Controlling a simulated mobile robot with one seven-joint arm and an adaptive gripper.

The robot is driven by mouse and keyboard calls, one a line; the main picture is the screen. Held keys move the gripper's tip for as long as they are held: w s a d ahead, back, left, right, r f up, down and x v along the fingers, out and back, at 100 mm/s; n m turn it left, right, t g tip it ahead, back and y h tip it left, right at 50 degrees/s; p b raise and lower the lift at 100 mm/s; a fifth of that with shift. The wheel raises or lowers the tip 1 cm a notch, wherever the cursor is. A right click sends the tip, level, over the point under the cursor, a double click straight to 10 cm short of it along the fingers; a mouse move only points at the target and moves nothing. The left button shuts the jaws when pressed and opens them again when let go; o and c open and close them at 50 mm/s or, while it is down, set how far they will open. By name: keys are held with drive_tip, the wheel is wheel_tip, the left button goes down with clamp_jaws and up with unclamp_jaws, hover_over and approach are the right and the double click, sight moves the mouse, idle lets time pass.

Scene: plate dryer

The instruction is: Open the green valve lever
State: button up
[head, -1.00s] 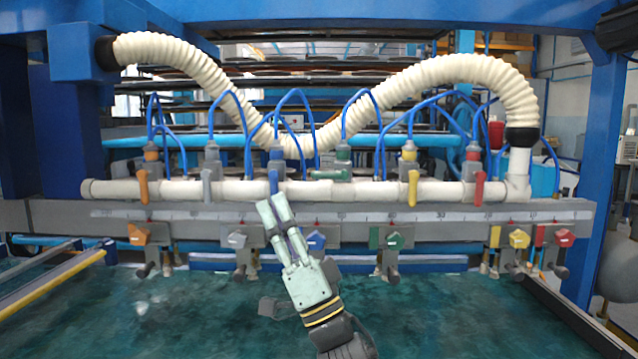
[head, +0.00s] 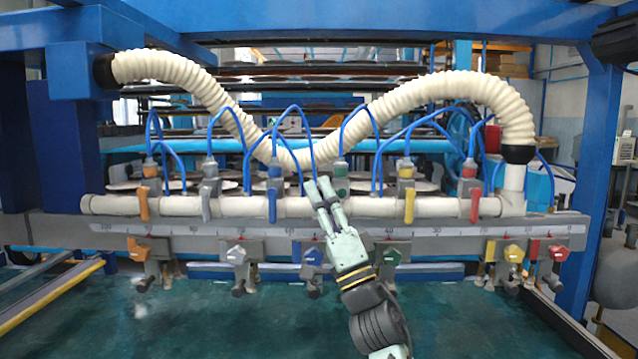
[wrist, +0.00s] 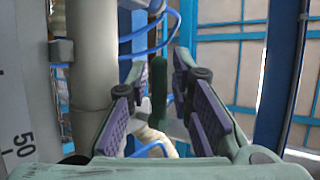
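The green valve lever (head: 340,187) is above the white pipe, under its green valve fitting. In the head view it is partly hidden behind my fingertips. In the wrist view the green lever (wrist: 158,82) lies lengthwise along the pipe, between my two finger pads as seen from there. My gripper (head: 319,182) is open, its fingers pointing up at the lever. In the wrist view my gripper (wrist: 159,68) shows a gap on both sides of the lever. I cannot see clear contact.
An orange lever (head: 144,204), a grey lever (head: 206,204), a blue lever (head: 272,205), a yellow lever (head: 409,206) and a red lever (head: 475,205) hang down across the white pipe (head: 370,206). Blue hoses loop above. A ruler rail (head: 340,228) with coloured clamps runs below.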

drive_tip(key=shift+w+a+r, duration=0.2)
drive_tip(key=shift+w+r, duration=0.05)
drive_tip(key=shift+r, duration=0.1)
clamp_jaws()
